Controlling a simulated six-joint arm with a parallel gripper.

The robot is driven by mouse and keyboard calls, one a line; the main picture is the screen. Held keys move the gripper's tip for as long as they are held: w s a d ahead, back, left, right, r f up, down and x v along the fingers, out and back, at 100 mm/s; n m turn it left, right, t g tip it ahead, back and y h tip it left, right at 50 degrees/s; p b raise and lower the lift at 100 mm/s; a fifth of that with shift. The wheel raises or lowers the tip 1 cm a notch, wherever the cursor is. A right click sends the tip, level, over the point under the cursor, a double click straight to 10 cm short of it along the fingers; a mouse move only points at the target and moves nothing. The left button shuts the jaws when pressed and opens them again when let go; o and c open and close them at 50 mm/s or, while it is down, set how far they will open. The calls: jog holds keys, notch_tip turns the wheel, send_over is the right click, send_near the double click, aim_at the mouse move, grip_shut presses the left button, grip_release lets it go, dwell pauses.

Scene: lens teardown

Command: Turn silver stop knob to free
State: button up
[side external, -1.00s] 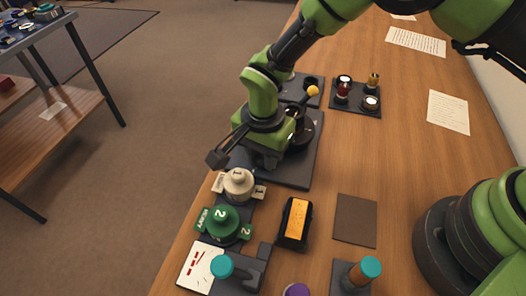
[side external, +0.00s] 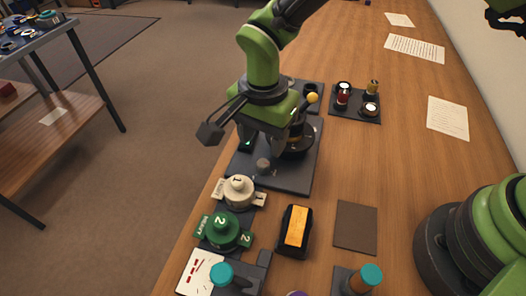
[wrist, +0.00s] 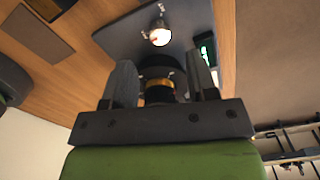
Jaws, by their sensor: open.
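The silver stop knob (side external: 263,165) stands on the dark base plate (side external: 292,178), toward its near side. It also shows in the wrist view as a shiny round knob (wrist: 159,36) with small white marks beside it, beyond my fingertips. My gripper (side external: 262,145) is open above the plate, just behind the knob in the side view, and apart from it. In the wrist view, a dark lens with a gold band (wrist: 159,88) shows between my two fingers. I cannot tell whether the fingers touch it. The lens mount (side external: 297,143) is partly hidden by my gripper.
A small green-lit display (side external: 247,142) sits on the plate's left. A dark tray (side external: 356,106) with small parts lies behind right. Wood is bare between tray and brown mat (side external: 356,226).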

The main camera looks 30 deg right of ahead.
jog(key=shift+r, duration=1.75)
notch_tip(320, 180, up, 10)
jog(key=n+t+y, duration=0.1)
jog(key=n, duration=0.1)
send_over(264, 162)
jog(key=d, duration=0.5)
jog(key=s+d+r+n+t, duration=0.1)
jog(key=s+d+r+t, duration=0.1)
jog(key=s+d+r, duration=0.25)
jog(key=s+d+r+n+t, duration=0.2)
jog(key=s+d, duration=0.2)
jog(key=s, duration=0.2)
jog(key=s+d+r+n+t+y, duration=0.1)
jog(key=s+d+r+n+t, duration=0.1)
jog(key=s, duration=0.5)
jog(key=shift+s+d+r+n, duration=0.15)
jog(key=shift+d+r+n, duration=0.35)
jog(key=shift+d, duration=0.4)
